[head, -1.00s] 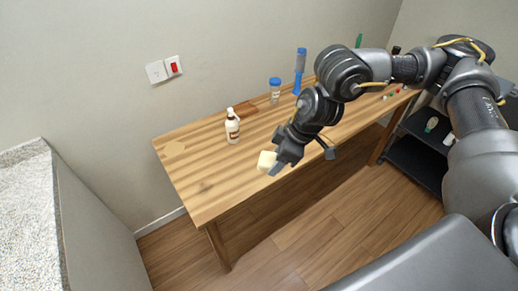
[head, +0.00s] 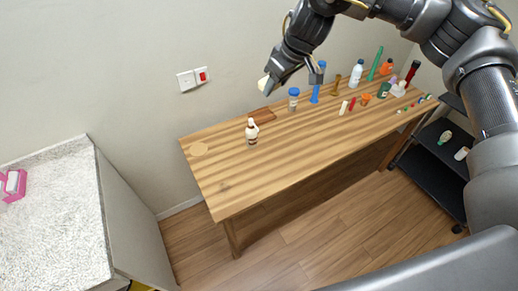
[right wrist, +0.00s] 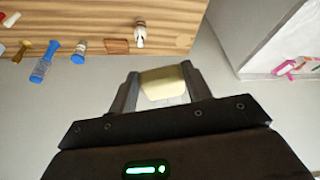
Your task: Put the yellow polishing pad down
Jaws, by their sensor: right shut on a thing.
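The yellow polishing pad (right wrist: 163,84) is pale yellow and sits between the two fingers of my right gripper (right wrist: 160,92) in the right wrist view. In the head view the pad (head: 263,84) shows as a small pale piece at the tip of my right gripper (head: 272,84). The gripper is shut on it and holds it up above the back of the wooden table (head: 235,185), in front of the wall. My left gripper is in neither view.
A white bottle (head: 252,132) stands near the table's left part, with a brown board (head: 263,115) and a blue-capped jar (head: 293,99) behind it. Several bottles and small items crowd the right part. The table's left front is clear. A pale counter (head: 50,230) stands at the left.

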